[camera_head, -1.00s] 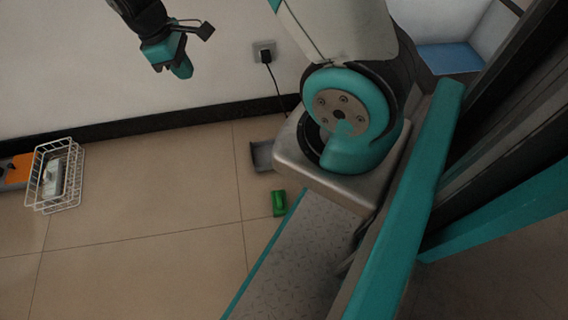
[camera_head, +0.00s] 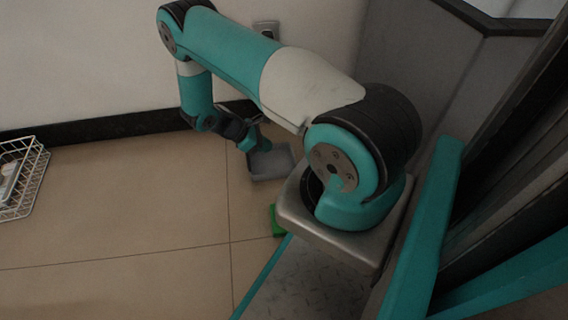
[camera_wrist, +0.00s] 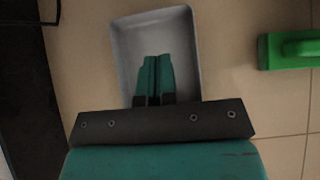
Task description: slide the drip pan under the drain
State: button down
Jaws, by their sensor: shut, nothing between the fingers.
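The drip pan is a shallow grey tray (camera_head: 272,164) on the tiled floor by the wall, partly hidden by my arm and base in the head view. It also shows in the wrist view (camera_wrist: 190,40), below my gripper. My gripper (camera_wrist: 157,58) is shut and empty, its teal fingertips over the inside of the pan. In the head view my gripper (camera_head: 262,146) is low, at the pan's left part. I cannot tell whether the fingertips touch the pan. I cannot make out a drain in any view.
A green object with a handle (camera_wrist: 292,50) lies on the floor right of the pan; it also shows in the head view (camera_head: 277,222). A white wire basket (camera_head: 30,180) stands at the far left. A dark baseboard (camera_head: 100,128) runs along the wall. Floor left of the pan is clear.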

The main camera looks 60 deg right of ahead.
aim_at(294, 160)
jog(key=b+x, duration=0.6)
jog(key=x, duration=0.3)
jog(key=shift+f, duration=0.2)
jog(key=shift+s+d+f, duration=0.15)
jog(key=shift+s+d, duration=0.05)
jog(key=shift+s, duration=0.1)
jog(key=shift+s, duration=0.1)
